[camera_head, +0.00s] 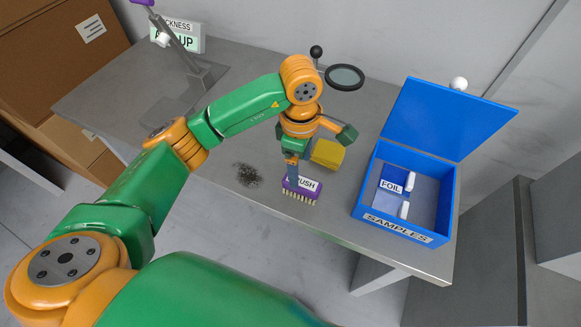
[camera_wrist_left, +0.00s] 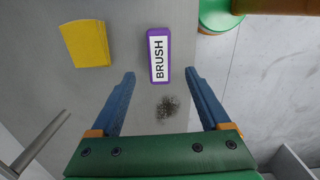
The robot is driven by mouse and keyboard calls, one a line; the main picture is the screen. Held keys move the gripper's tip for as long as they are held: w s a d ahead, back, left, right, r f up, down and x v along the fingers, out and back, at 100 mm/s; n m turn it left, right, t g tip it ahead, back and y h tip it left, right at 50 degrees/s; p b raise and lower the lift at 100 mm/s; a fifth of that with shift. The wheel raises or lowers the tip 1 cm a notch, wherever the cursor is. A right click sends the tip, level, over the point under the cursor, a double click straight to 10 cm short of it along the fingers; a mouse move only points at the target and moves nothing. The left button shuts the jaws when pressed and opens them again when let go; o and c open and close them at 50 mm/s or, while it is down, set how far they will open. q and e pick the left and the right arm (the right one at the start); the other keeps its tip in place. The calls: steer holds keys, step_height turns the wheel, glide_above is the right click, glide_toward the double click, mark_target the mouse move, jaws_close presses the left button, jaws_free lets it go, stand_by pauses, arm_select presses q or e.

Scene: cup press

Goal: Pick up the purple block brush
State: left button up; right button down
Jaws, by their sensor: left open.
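The purple block brush (camera_head: 301,190) lies on the grey table near its front edge, with a white BRUSH label on top and pale bristles facing the front. In the left wrist view the brush (camera_wrist_left: 159,55) lies beyond and between the two blue fingers, lengthwise between them. My left gripper (camera_head: 291,170) is above the brush, and its fingers partly overlap the brush's left end in the head view. In the left wrist view my left gripper (camera_wrist_left: 160,75) is open and empty. My right gripper is not in view.
An open blue SAMPLES box (camera_head: 447,205) with foil inside stands to the right. A black-rimmed round lens (camera_head: 345,77) stands behind. The table's front edge is close.

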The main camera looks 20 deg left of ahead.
mark_target(302, 182)
arm_select(q)
steer(key=shift+s+a+f+m+p, duration=0.1)
steer(key=shift+a+f+m+p, duration=0.1)
steer(key=shift+f+m+p, duration=0.4)
steer(key=f+p, duration=0.1)
steer(key=d+f, duration=0.1)
steer(key=shift+d+f+n+y+p, duration=0.15)
steer(key=shift+f+n+y+p, duration=0.15)
steer(key=shift+f+p, duration=0.1)
step_height(302, 182, down, 3)
steer(key=shift+d+r, duration=0.1)
steer(key=shift+a+f, duration=0.2)
steer(key=shift+w+a, duration=0.1)
steer(key=shift+w, duration=0.1)
steer(key=shift+c, duration=0.9)
jaws_close()
